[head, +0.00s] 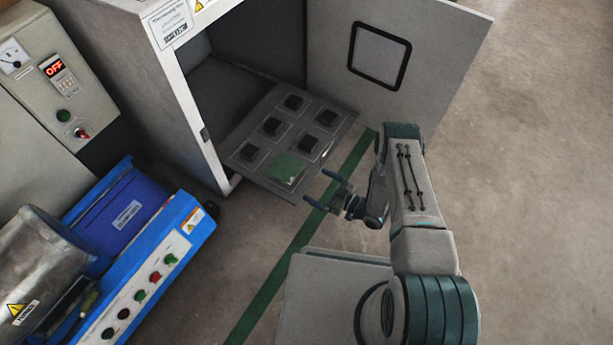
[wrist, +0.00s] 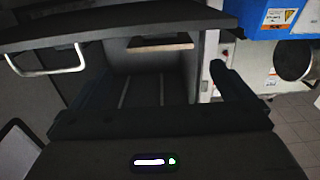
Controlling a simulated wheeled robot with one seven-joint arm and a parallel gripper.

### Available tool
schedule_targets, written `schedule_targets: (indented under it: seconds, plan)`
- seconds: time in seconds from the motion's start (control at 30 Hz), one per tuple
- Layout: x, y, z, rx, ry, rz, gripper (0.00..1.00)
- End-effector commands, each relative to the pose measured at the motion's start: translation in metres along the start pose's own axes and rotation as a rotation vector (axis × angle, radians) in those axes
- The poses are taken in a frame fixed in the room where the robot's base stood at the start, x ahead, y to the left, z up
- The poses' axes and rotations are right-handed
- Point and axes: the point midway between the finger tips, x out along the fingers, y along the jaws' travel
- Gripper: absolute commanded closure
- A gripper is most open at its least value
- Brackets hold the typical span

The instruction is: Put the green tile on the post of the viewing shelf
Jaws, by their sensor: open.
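The green tile (head: 286,170) lies flat at the front corner of the dark shelf (head: 272,188), covering one of its marked squares. Whether a post sits under the tile is hidden. Several dark square posts stand on the other squares, such as the near post (head: 308,143) and the left post (head: 249,152). My gripper (head: 322,189) is open and empty, just right of the tile and the shelf's front edge, apart from both. In the wrist view, the space between my fingers (wrist: 155,85) holds nothing. A thin tan-edged slab (wrist: 160,44) shows beyond them; I cannot tell what it is.
The shelf sticks out of an open grey cabinet (head: 185,95); its door (head: 450,70) with a window stands open at right. A blue machine (head: 150,270) with buttons is at lower left, below a grey control box (head: 50,80). The floor at right is clear.

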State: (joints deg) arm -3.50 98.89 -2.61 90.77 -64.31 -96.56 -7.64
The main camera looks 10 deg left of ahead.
Motion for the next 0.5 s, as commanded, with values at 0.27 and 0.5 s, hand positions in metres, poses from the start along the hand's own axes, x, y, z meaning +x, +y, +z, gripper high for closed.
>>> schedule_targets:
  seconds: [0.27, 0.5]
  plan:
    - [-0.026, 0.000, 0.000, 0.001, 0.000, -0.001, 0.00]
    - [-0.023, 0.011, -0.005, -0.017, -0.028, 0.011, 0.00]
